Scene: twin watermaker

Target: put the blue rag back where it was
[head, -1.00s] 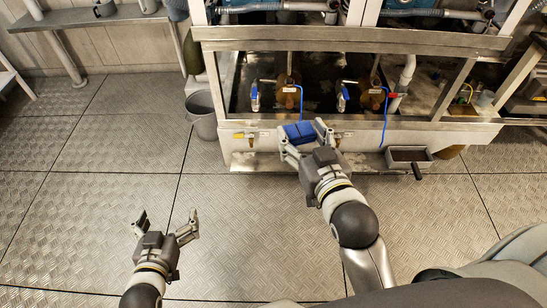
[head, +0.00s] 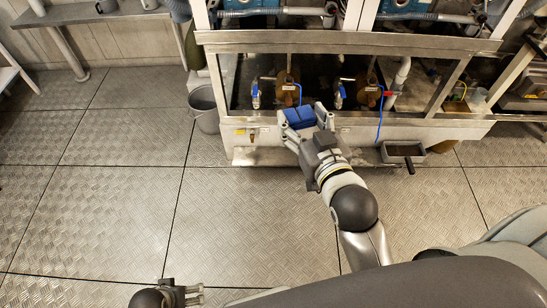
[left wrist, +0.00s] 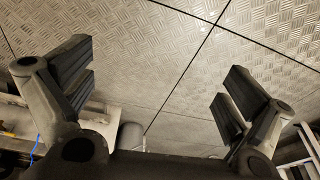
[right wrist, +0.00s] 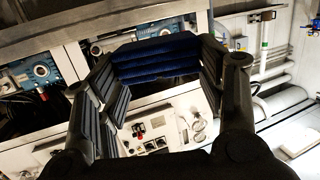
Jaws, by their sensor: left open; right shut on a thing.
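The blue rag (head: 299,117) looks like a folded, ribbed block. My right gripper (head: 306,118) is shut on it, at the front rail of the machine in the head view. In the right wrist view the rag (right wrist: 155,58) spans the space between both finger pads. I cannot tell whether the rag touches the rail. My left gripper (head: 187,291) is open and empty, low at the bottom edge of the head view. Its two spread fingers show in the left wrist view (left wrist: 155,85) with only floor between them.
The machine's front rail (head: 420,127) runs below an open bay with blue-handled valves (head: 255,95) and blue hoses (head: 380,118). A grey bucket (head: 205,108) stands left of it. A small grey tray (head: 404,150) juts out at the right. The plate floor (head: 110,210) is clear.

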